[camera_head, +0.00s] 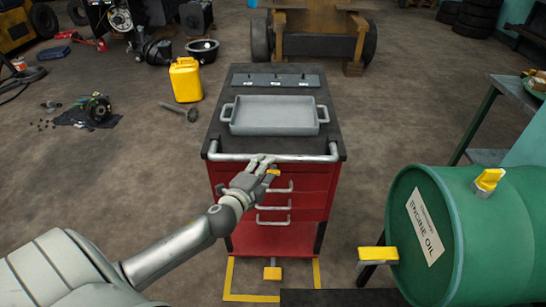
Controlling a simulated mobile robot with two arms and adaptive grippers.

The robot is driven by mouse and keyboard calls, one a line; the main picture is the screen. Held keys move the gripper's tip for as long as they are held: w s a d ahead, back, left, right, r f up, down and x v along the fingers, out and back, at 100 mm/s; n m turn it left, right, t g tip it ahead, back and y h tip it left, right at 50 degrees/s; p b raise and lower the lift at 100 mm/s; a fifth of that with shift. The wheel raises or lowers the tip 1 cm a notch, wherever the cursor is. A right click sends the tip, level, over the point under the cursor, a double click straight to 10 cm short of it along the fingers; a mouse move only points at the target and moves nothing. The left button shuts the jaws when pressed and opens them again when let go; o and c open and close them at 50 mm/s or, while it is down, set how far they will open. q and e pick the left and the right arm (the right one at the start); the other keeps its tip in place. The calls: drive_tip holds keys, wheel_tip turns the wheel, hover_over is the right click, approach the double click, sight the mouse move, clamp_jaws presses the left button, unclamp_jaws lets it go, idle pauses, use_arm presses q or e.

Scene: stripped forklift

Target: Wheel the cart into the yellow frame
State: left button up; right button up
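The red cart (240,190) has a black top, drawers and a pale push bar (315,157) across its near end. It stands upright in the middle of the head view. The yellow frame (229,280) is marked on the floor at the cart's near end. Its near edge and parts of both sides show, with bare floor between the near edge and the cart; its far part is hidden. My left gripper (266,166) is at the middle of the push bar, its fingers overlapping the bar. Whether they close around it is unclear. My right gripper is not in view.
A grey tray (272,115) sits on the cart. A green oil drum (470,225) lies at the near right by a bench (485,157). A yellow can (186,80) and a hammer (180,111) are left of the cart. The forklift (315,40) stands beyond it.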

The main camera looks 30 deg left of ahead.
use_arm(q)
drive_tip(key=x, duration=0.7)
drive_tip(key=shift+d+p, duration=0.15)
drive_tip(key=shift+p, duration=0.15)
drive_tip(key=shift+s, duration=0.1)
clamp_jaws()
